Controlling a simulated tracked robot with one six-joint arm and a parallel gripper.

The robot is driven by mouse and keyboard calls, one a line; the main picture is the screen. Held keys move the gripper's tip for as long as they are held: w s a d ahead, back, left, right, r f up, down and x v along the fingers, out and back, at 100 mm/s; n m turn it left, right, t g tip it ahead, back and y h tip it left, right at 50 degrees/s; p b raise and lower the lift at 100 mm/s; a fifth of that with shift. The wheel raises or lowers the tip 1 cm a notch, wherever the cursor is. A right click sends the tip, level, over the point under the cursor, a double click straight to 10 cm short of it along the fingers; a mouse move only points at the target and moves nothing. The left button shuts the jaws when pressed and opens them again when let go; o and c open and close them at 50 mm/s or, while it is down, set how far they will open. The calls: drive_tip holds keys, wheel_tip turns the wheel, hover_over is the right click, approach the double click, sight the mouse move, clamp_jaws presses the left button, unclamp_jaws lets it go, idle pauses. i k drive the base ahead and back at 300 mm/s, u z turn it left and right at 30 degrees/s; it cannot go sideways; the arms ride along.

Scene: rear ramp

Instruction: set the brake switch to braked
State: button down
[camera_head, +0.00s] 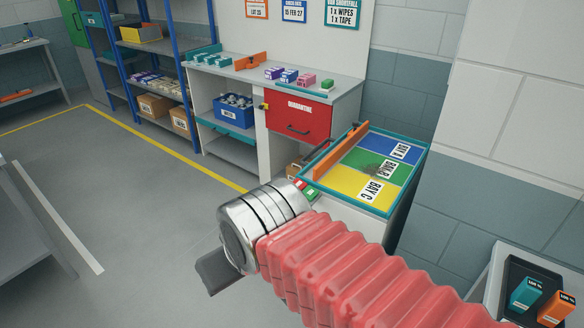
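A cart (412,171) with a teal rim and blue, green and yellow bays marked BAY A, BAY B and BAY C stands right of centre. A small red and green labelled part (309,192) shows at its near left corner, partly hidden behind my arm. It may be the brake switch, but its setting is too small to read. My gripper (214,273) is at the lower left end of my red ribbed arm, over the floor and left of the cart. Only a dark finger shows, so its opening cannot be told.
An orange bar (341,150) with a black handle lies along the cart's left side. A bench (340,92) with a red QUARANTINE drawer (299,118) stands behind. A black tray (515,275) with two boxes is at lower right. Grey floor is clear at left, beyond a table edge.

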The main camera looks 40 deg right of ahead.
sight(310, 192)
drive_tip(key=z, duration=0.35)
drive_tip(key=i, duration=1.45)
drive_tip(key=z, duration=0.4)
